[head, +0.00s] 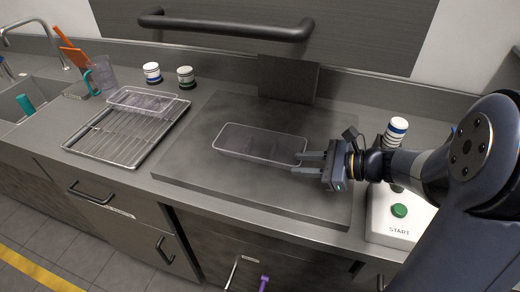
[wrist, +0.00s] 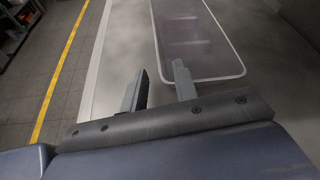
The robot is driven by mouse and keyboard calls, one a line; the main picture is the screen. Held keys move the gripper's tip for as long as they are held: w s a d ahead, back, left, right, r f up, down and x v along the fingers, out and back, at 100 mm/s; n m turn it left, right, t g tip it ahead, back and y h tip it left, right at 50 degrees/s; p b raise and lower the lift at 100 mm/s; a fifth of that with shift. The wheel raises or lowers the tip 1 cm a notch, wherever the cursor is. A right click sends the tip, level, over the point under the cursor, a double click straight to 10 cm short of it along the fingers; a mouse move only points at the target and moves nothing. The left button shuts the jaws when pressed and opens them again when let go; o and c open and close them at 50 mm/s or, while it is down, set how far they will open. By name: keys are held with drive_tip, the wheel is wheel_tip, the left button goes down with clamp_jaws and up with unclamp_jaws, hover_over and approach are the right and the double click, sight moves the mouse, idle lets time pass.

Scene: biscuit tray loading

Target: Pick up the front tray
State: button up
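The front tray (head: 255,158), a clear shallow oblong with a pale rim, lies on the dark flat slab in the middle of the counter. It also shows in the wrist view (wrist: 238,62), with faint darker patches inside. My gripper (head: 296,163) is at the tray's right end in the head view. Whether a finger touches the tray I cannot tell.
A second clear tray (head: 142,101) sits on a wire rack (head: 95,145) at the left. Two small jars (head: 185,77) and a jug (head: 103,76) stand behind it. A white START box (head: 400,225) is at the right. A dark bar (head: 225,26) crosses the back.

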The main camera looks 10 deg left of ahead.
drive_tip(key=shift+w+a+f, duration=0.15)
drive_tip(key=shift+w+a, duration=0.05)
drive_tip(key=shift+a, duration=0.15)
drive_tip(key=shift+a+f, duration=0.1)
drive_tip(key=shift+a, duration=0.45)
drive_tip(key=shift+x, duration=2.2)
drive_tip(key=shift+c, duration=0.5)
clamp_jaws()
